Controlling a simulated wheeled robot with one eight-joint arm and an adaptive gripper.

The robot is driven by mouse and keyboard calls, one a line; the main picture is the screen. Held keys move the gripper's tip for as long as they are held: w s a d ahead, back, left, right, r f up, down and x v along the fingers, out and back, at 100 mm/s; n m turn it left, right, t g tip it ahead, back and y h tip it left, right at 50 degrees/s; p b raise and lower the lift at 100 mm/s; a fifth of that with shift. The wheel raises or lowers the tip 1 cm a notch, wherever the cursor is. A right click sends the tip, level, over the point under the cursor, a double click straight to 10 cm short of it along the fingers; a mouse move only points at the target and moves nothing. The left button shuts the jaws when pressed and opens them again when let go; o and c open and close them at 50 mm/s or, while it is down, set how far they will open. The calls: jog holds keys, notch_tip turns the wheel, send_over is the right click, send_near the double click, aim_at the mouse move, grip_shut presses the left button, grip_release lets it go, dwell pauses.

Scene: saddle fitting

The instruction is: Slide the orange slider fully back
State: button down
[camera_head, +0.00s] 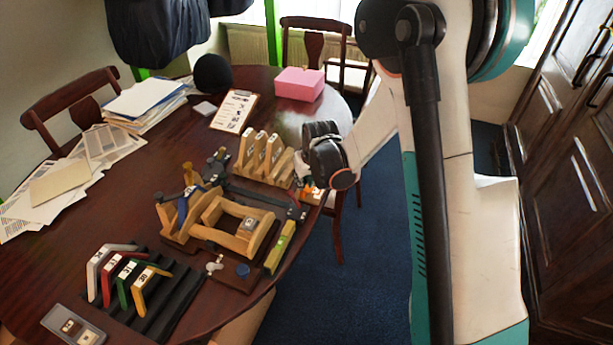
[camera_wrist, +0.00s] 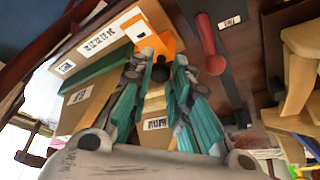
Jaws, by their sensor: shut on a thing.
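The orange slider (camera_wrist: 165,38) shows in the wrist view just beyond my fingertips, at the end of a wooden block with a number scale (camera_wrist: 100,42). In the head view a small bit of its orange (camera_head: 306,188) shows below my gripper at the table's right edge. My gripper (camera_wrist: 160,72) is shut on the slider, with a dark round part between the fingertips. In the head view my gripper (camera_head: 302,178) is partly hidden by its own wrist. The slider's lower part and the far end of its travel are hidden.
A dark strip with a red knob (camera_wrist: 207,38) lies close to the right of the slider in the wrist view. A wooden rack (camera_head: 262,160) and a wooden saddle fixture (camera_head: 212,215) stand nearby. A green-yellow level (camera_head: 280,247) lies near the table edge.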

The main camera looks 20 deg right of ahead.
jog(key=c, duration=1.5)
grip_release()
jog(key=shift+s+a, duration=0.1)
jog(key=shift+a, duration=0.1)
jog(key=shift+o, duration=0.2)
jog(key=v, duration=1.2)
jog(key=shift+d, duration=0.1)
jog(key=shift+r, duration=0.1)
jog(key=s+d+r+m+t, duration=0.1)
jog(key=s+r, duration=0.4)
jog(key=s, duration=0.7)
jog(key=s+d+r+t, duration=0.1)
jog(key=s+r, duration=0.5)
jog(key=s, duration=0.7)
jog(key=shift+r+m+t+h, duration=0.3)
jog(key=shift+r+m+t, duration=0.05)
jog(key=shift+m+t, duration=0.05)
